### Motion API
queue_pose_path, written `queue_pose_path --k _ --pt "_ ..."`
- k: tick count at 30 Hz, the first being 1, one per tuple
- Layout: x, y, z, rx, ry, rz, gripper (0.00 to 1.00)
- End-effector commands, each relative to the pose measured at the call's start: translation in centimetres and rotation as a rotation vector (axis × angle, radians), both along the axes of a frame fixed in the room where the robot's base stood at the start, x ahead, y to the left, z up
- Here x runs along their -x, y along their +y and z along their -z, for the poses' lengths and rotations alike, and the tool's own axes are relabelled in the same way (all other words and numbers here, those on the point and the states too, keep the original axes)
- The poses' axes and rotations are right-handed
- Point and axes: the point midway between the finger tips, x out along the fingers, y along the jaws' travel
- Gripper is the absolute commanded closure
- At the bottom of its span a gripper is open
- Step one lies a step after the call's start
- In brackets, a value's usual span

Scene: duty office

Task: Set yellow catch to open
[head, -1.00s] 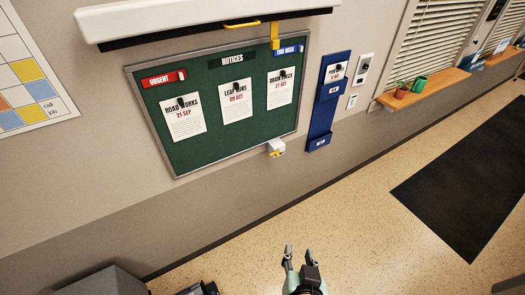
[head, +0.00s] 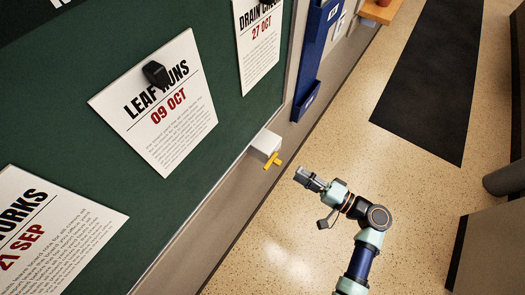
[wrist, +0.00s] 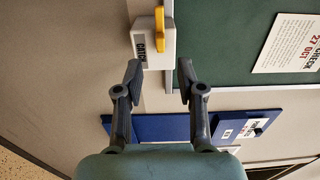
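The yellow catch (head: 272,160) is a small lever on a white block (head: 265,142) at the lower edge of the green notice board. In the wrist view the yellow catch (wrist: 159,32) lies along the white block (wrist: 147,48), which is lettered "CATCH". My gripper (head: 300,174) is just right of the catch in the head view, apart from it. In the wrist view my gripper (wrist: 160,72) is open and empty, its two fingertips apart just below the block. No contact with the catch shows.
The green notice board (head: 215,165) carries several pinned papers. A blue wall holder (head: 314,50) hangs right of it. A dark mat (head: 430,85) lies on the speckled floor. A grey cabinet (head: 495,240) stands at lower right. The floor around my arm is clear.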

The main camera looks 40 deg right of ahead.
Motion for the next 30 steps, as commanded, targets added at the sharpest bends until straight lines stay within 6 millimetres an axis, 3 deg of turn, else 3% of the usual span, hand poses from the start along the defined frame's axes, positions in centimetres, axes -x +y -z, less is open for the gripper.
queue_pose_path --k 13,23,24,30 --pt "-6.7 2.0 -0.1 0.003 0.001 -0.006 0.61" --pt "-7.6 2.2 -0.1 0.005 0.002 -0.003 0.61" --pt "-7.6 2.2 -0.1 0.005 0.002 -0.003 0.63" --pt "-7.6 2.2 -0.1 0.005 0.002 -0.003 0.96"
